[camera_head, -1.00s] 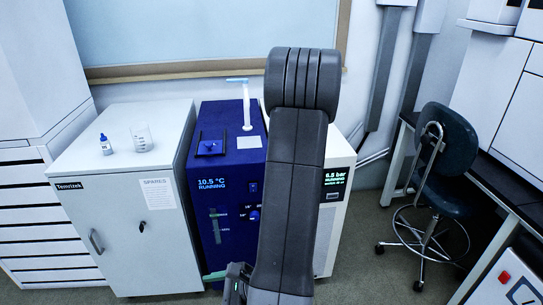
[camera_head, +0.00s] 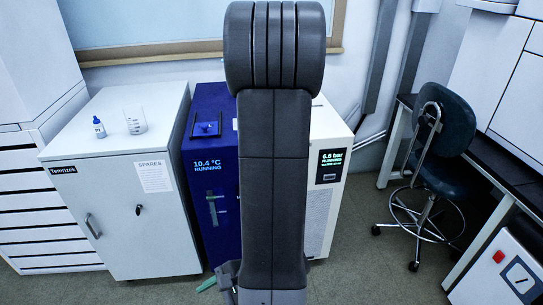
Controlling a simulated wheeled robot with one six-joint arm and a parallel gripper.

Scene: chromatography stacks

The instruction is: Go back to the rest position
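My arm stands upright across the middle of the head view, with its thick rounded joint at the top. Low at its left edge a small grey part of my gripper (camera_head: 228,272) shows. The rest of it is hidden behind the arm, so its opening and anything between its fingers cannot be made out. A thin green piece (camera_head: 207,285) lies just left of it; I cannot tell whether it belongs to the gripper.
A white cabinet (camera_head: 105,240) carries a small bottle (camera_head: 99,127) and a beaker (camera_head: 135,121). A blue chiller (camera_head: 212,220) and a white pump unit (camera_head: 322,215) stand partly behind my arm. A stool (camera_head: 446,135) stands right, by a bench (camera_head: 500,185). Open floor lies between.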

